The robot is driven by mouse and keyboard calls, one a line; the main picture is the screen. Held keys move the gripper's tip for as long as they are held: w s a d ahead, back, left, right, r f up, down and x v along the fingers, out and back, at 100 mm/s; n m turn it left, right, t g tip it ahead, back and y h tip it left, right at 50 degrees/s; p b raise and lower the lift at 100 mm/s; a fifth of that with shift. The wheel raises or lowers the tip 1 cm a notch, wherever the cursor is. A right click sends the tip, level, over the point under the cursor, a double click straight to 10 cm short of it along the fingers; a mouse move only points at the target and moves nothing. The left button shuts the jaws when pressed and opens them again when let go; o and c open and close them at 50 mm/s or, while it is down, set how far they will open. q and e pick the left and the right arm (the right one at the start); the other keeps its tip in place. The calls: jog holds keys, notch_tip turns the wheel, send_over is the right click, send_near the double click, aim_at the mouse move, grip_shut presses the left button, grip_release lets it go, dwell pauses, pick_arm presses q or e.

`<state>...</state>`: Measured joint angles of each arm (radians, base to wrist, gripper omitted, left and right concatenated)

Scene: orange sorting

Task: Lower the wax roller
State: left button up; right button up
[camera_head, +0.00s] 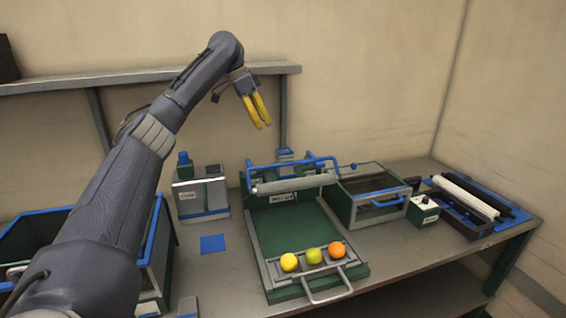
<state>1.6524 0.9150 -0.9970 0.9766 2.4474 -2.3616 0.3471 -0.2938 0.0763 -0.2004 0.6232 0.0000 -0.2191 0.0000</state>
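The wax roller (296,184) is a pale cylinder lying across the back of a green tray (292,232). A blue tube frame (287,164) stands over it. How high the roller sits above the tray is hard to tell. A yellow (289,262), a green (314,256) and an orange fruit (337,250) sit in a row at the tray's front. My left gripper (261,126) has yellow fingers pointing down, with a narrow gap between them and nothing held. It hangs in the air above and behind the roller, touching nothing. My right gripper is out of view.
A dark bin with blue edges (160,225) is at left, partly behind my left arm. A metal box (201,193) stands left of the tray. A shelf (277,68) runs behind.

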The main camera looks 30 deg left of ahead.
pick_arm(q)
jog(key=x, duration=1.5)
jog(key=shift+w+d+f, duration=0.1)
jog(key=shift+d+f, duration=0.1)
jog(key=shift+f, duration=0.15)
grip_shut()
